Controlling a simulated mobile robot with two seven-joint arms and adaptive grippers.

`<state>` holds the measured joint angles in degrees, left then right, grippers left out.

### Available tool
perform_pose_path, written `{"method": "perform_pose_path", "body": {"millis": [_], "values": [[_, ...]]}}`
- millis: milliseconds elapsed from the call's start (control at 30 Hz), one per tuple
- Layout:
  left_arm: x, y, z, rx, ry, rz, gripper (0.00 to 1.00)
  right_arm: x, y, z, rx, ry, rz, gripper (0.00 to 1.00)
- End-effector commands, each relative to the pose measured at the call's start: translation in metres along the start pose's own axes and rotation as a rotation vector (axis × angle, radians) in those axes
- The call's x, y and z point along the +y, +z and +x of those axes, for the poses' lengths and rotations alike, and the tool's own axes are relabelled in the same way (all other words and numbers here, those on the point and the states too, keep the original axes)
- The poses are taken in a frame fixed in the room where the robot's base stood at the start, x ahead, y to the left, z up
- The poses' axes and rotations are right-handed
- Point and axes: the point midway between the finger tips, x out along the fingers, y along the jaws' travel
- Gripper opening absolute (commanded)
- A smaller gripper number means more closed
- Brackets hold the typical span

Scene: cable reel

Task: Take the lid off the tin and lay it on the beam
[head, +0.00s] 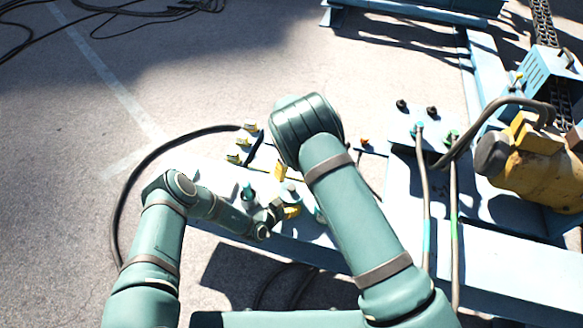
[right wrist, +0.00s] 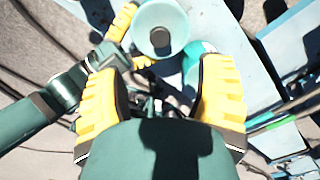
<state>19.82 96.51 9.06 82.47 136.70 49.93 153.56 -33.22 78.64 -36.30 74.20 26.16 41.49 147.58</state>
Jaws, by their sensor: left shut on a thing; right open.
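The tin (right wrist: 160,28) shows in the right wrist view as a round, pale teal shape with a small dark spot on its top. I cannot tell the lid's edge from the tin's body.
Several yellow-tipped connectors (head: 233,157) lie at the beam's left end, beside a black cable (head: 140,180). A yellow motor (head: 540,170) and upright hoses (head: 425,200) stand at the right. The beam's front stretch at right looks clear.

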Motion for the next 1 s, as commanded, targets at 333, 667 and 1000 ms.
{"method": "perform_pose_path", "body": {"millis": [333, 667, 1000], "values": [[0.001, 0.001, 0.0, -0.001, 0.002, 0.0, 0.31, 0.0, -0.001, 0.062, 0.004, 0.001, -0.002, 0.68], [0.001, 0.001, 0.0, -0.002, 0.002, -0.001, 0.31, 0.0, -0.001, 0.101, 0.001, 0.0, -0.004, 0.68], [0.001, 0.001, 0.0, -0.002, 0.002, -0.001, 0.31, 0.0, -0.001, 0.107, 0.001, 0.0, -0.003, 0.68]]}}
